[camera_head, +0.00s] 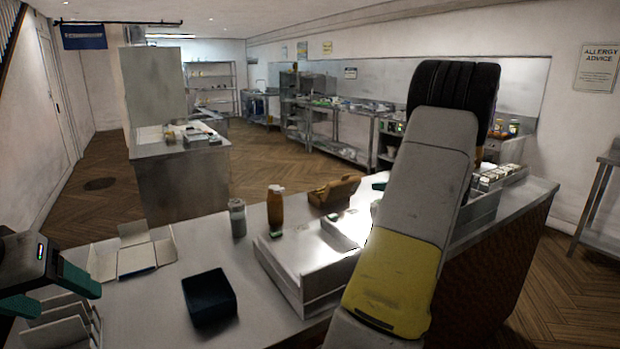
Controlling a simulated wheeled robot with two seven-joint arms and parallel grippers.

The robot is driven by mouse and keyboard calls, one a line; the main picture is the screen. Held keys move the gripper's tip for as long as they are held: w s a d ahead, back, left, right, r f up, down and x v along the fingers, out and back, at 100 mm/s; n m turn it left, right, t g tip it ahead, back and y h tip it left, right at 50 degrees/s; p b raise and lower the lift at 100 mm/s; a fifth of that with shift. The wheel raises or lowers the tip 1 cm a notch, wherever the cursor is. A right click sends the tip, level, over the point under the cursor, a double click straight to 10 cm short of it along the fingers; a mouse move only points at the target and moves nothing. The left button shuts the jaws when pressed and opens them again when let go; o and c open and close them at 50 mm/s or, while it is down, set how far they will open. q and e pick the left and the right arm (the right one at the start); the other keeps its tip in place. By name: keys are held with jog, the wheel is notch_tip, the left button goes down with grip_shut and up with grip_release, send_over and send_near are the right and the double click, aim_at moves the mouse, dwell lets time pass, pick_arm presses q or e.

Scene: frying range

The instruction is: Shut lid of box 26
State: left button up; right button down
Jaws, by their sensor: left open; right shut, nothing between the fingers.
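A white open box (136,262) with its flaps spread outward lies on the left part of the steel counter. No number is readable on it, so I cannot tell whether it is box 26. A dark blue-black box (208,298) stands nearer, to its right, and its top looks closed. My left gripper (52,290) is at the left edge, with its teal fingers apart and empty. It is to the left of and nearer than the white box, touching neither box.
A white slotted rack (62,328) stands below my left gripper. A grey shaker (237,218), an amber bottle (275,210) and a brown item (334,192) stand behind a raised metal tray (298,279). The counter between the white box and the shaker is clear.

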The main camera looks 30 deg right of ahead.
send_near(346, 178)
jog(key=f, duration=0.1)
jog(key=w+f, duration=0.2)
jog(key=shift+a+f, duration=0.25)
jog(key=shift+f, duration=0.05)
jog(key=shift+w+a+r, duration=0.1)
jog(key=shift+w+r, duration=0.25)
jog(key=shift+w, duration=0.2)
jog(key=shift+w+r, duration=0.3)
jog(key=shift+w, duration=0.2)
jog(key=shift+w+r, duration=0.3)
jog(key=shift+w, duration=0.3)
